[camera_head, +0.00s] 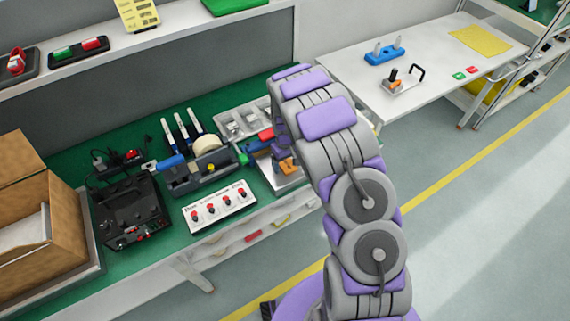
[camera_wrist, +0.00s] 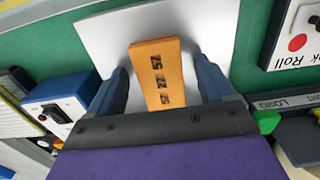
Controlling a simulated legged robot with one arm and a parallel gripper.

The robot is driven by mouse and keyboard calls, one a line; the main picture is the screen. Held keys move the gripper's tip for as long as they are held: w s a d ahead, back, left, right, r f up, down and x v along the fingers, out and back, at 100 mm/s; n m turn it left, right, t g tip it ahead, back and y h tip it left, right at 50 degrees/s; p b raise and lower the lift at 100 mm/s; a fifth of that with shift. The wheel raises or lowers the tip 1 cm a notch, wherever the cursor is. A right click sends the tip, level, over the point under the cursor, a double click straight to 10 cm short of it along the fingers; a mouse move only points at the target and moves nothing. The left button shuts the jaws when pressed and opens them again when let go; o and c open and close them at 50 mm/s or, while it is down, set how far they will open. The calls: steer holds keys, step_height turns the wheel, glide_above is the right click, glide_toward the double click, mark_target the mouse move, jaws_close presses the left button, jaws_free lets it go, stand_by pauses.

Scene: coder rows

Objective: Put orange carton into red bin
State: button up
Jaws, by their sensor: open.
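The orange carton (camera_wrist: 157,72) lies between the two spread fingers of my gripper (camera_wrist: 164,82) in the wrist view. It carries dark printed numbers, and gaps show between it and both fingers. A white-grey plate or sheet (camera_wrist: 104,28) is behind it. In the head view a small orange part (camera_head: 287,166) shows just left of my arm, over a pale plate (camera_head: 289,184) at the bench's right side. My arm hides most of my gripper there. I cannot make out a red bin in either view.
The green bench holds a black device (camera_head: 128,215), a button panel (camera_head: 219,206), a tape dispenser (camera_head: 203,163) and a cardboard box (camera_head: 40,215). A white table (camera_head: 425,62) with fixtures stands at the right. The floor (camera_head: 470,190) between is clear.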

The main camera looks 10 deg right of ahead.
steer(key=c, duration=1.2)
steer(key=shift+r, duration=0.1)
steer(key=shift+w+r+p, duration=0.1)
steer(key=shift+r+p, duration=0.5)
steer(key=shift+r, duration=1.05)
steer(key=shift+s+r, duration=0.25)
steer(key=shift+r, duration=0.05)
steer(key=s+r+p, duration=0.1)
steer(key=s+p, duration=0.1)
steer(key=s, duration=1.3)
steer(key=shift+s+p, duration=0.3)
steer(key=shift+a, duration=0.1)
step_height(320, 180, up, 17)
steer(key=m, duration=0.4)
glide_above(287, 163)
steer(key=s, duration=0.5)
steer(key=shift+a, duration=0.25)
